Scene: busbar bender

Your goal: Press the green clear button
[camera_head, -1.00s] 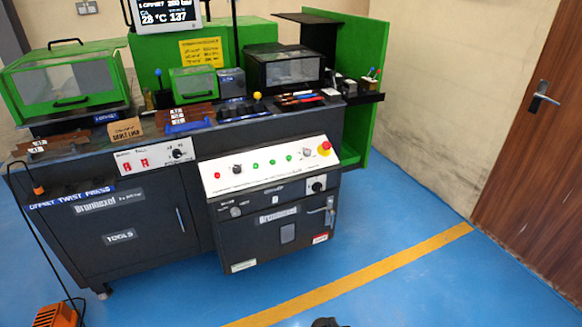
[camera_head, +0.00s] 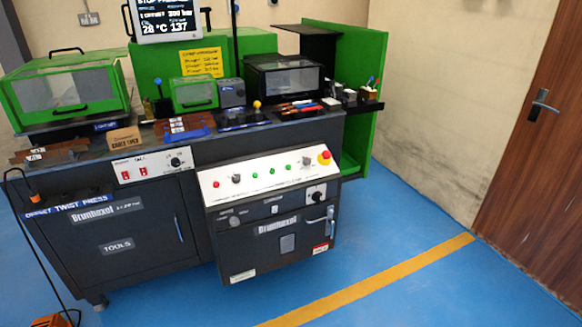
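The white sloped control panel (camera_head: 262,187) is on the front of the dark bending machine, near the middle of the picture. It carries three small green buttons in a row: a left one (camera_head: 255,175), a middle one (camera_head: 271,171) and a right one (camera_head: 288,167). Their labels are too small to read, so I cannot tell which is the clear button. A red button (camera_head: 215,184) and a dark knob (camera_head: 236,178) are left of them. A red emergency stop on yellow (camera_head: 325,157) is at the panel's right end. My gripper is not in view.
The machine's top holds a green guard (camera_head: 65,88), a dark clear-windowed box (camera_head: 284,77), several tools and a screen (camera_head: 166,19). A handle (camera_head: 331,216) sticks out below the panel. The blue floor (camera_head: 400,225) is clear at right, before a brown door (camera_head: 540,140).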

